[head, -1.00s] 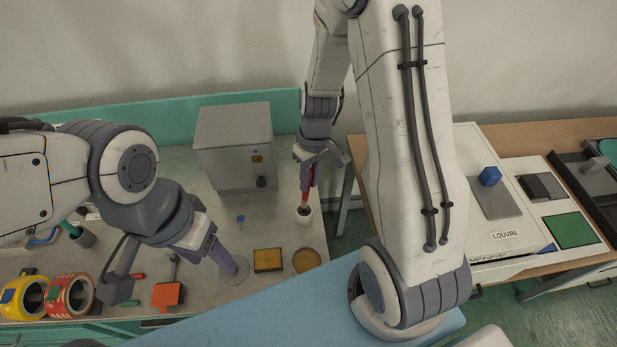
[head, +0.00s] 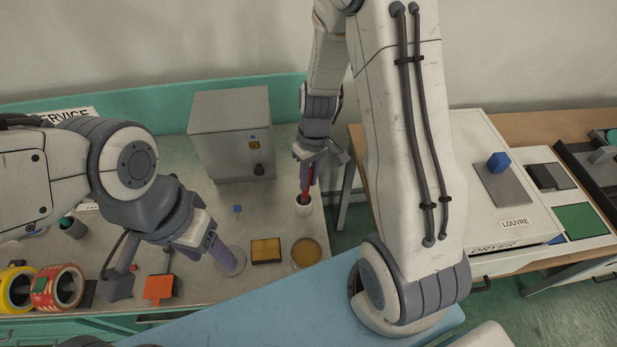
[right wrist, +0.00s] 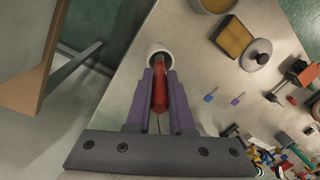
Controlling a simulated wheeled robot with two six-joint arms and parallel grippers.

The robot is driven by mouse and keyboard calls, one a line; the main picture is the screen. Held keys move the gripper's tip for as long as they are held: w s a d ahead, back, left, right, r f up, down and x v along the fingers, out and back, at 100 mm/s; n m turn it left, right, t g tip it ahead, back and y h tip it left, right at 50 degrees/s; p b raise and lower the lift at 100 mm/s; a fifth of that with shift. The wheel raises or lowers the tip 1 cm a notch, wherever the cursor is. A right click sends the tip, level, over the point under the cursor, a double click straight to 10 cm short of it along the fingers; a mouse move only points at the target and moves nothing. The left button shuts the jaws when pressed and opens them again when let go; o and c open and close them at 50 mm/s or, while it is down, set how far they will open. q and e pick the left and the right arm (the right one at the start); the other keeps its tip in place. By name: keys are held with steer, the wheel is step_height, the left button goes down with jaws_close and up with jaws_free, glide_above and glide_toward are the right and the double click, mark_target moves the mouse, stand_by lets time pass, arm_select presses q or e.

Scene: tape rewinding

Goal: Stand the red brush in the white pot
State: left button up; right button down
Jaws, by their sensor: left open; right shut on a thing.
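The red brush (head: 308,187) is upright in my right gripper (head: 309,182), which is shut on it. Its lower end is at the mouth of the small white pot (head: 304,209) near the right edge of the grey worktop. In the right wrist view, the red brush (right wrist: 160,92) lies between the purple fingers (right wrist: 160,85) and its far end meets the white pot (right wrist: 159,48). How deep it sits inside is hidden. My left gripper (head: 174,272) is open and empty over the front left of the worktop, apart from the brush and pot.
A grey box (head: 232,138) stands behind the pot. A yellow sponge-like block (head: 266,251) and a round yellow dish (head: 305,253) lie in front of it. Tape rolls (head: 57,288) and an orange block (head: 159,288) are at front left. A gap separates the right-hand table (head: 355,140).

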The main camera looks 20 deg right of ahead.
steer(key=shift+f+b, duration=0.8)
steer(key=shift+f, duration=0.2)
jaws_free()
steer(key=shift+r, duration=0.1)
steer(key=shift+r, duration=0.15)
stand_by(0.4)
steer(key=shift+r+p, duration=4.3)
steer(key=shift+r, duration=0.6)
steer(key=shift+a, duration=0.1)
steer(key=s+a+r+n+b, duration=0.2)
steer(key=s+a+r+b, duration=0.3)
steer(key=a, duration=0.5)
steer(key=s+a+r+n+b, duration=0.1)
steer(key=s, duration=0.5)
steer(key=s+a+r+n+b, duration=0.1)
steer(key=s+a+r, duration=0.1)
steer(key=s, duration=0.5)
steer(key=shift+a+n+t, duration=0.3)
